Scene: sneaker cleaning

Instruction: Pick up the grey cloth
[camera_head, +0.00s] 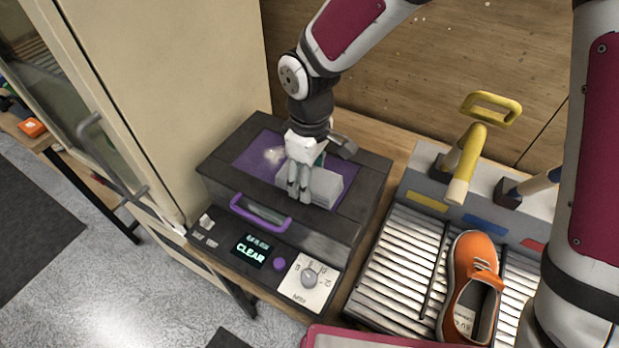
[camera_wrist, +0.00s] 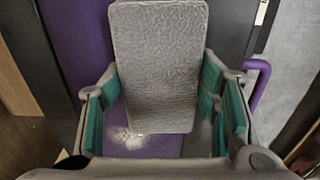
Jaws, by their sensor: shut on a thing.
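The grey cloth (camera_head: 328,188) looks like a thick rectangular pad with a textured face. It is at the purple top panel (camera_head: 250,158) of a dark box-shaped machine. My gripper (camera_head: 301,188) points down at it and is shut on it. In the wrist view the cloth (camera_wrist: 160,65) sits between the teal-padded fingers. I cannot tell whether the cloth's underside touches the panel. A whitish smudge (camera_head: 273,155) shows on the panel; it also shows in the wrist view (camera_wrist: 124,137).
The machine's front has a purple handle (camera_head: 260,212), a "CLEAR" display (camera_head: 251,251) and a dial (camera_head: 309,278). To the right, an orange sneaker (camera_head: 472,285) lies on a slatted rack (camera_head: 405,262). A yellow-handled tool (camera_head: 467,165) stands behind. A cream cabinet (camera_head: 170,90) is on the left.

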